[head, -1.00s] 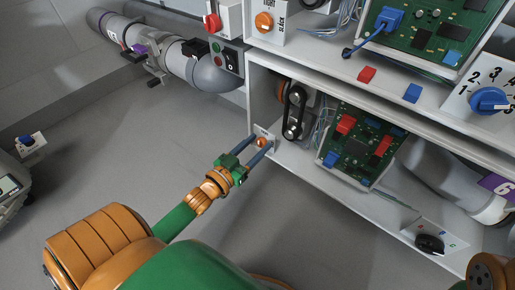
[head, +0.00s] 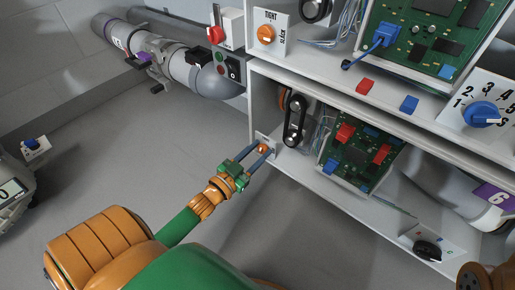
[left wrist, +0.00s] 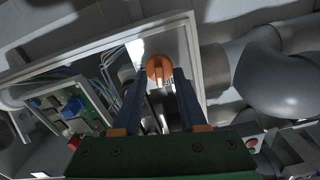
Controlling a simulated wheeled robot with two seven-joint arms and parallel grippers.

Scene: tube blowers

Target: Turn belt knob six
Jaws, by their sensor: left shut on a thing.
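The orange belt knob (head: 262,149) sits on a small pale plate at the left end of the lower cabinet compartment, beside a black belt (head: 295,121) on pulleys. My left gripper (head: 259,151) reaches it from the lower left, its two blue-grey fingers on either side of the knob and shut on it. In the left wrist view the round orange knob (left wrist: 159,68) shows between the fingertips, with a pale pointer line running down. The plate's markings are too small to read. My right gripper is out of view.
A purple label with a 6 (head: 494,196) marks the lower compartment's pipe. A green circuit board (head: 359,160) stands right of the belt. A black knob (head: 427,250) is at lower right. Above are another orange knob (head: 265,34) and a blue dial (head: 482,114).

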